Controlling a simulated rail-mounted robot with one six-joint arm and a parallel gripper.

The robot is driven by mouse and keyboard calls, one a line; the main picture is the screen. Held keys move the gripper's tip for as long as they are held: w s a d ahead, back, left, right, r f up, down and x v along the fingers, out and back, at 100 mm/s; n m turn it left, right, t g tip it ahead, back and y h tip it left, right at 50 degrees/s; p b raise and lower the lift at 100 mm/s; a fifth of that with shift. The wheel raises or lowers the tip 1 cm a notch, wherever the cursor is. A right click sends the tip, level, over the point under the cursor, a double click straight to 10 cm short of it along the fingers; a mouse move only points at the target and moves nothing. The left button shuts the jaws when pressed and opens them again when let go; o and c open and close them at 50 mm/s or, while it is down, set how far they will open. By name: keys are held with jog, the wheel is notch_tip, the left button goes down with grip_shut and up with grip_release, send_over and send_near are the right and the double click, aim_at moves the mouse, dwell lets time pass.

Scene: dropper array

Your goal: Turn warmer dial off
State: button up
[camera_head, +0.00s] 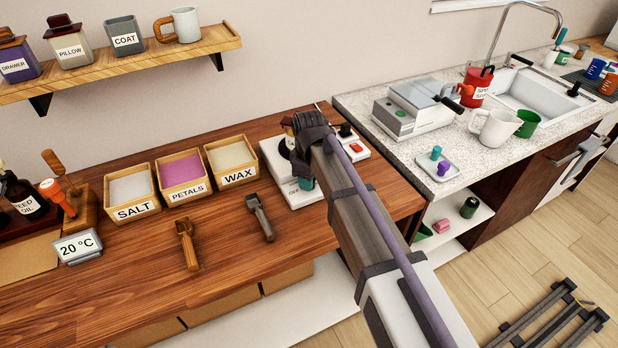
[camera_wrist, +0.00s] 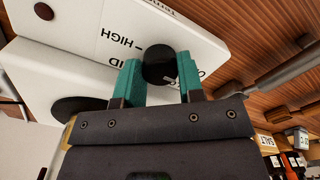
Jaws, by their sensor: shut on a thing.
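The warmer is a white box with a dark dial, and its white body (camera_wrist: 70,72) fills much of the wrist view. It also shows in the head view (camera_head: 272,155), partly behind my arm. The black round dial (camera_wrist: 158,60) sits between my gripper's two teal fingers (camera_wrist: 159,76). The fingers are closed on the dial from both sides. The printed word HIGH and part of a second label ending in ID are readable beside the dial; other lettering is partly covered. I cannot tell where the dial points. In the head view my gripper (camera_head: 307,181) is mostly hidden by my arm.
Open boxes of salt (camera_head: 131,190), petals (camera_head: 182,172) and wax (camera_head: 231,158) stand left of the warmer. Two scoops lie in front, the nearer to it being the grey one (camera_head: 261,217). A red button (camera_head: 356,148) shows behind my arm.

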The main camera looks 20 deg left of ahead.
dwell(0.3)
jog(key=o, duration=0.6)
jog(key=shift+o, duration=0.2)
jog(key=shift+r, duration=0.1)
notch_tip(320, 180, up, 11)
jog(key=p, duration=1)
jog(key=shift+f+p, duration=0.2)
jog(key=shift+p, duration=0.2)
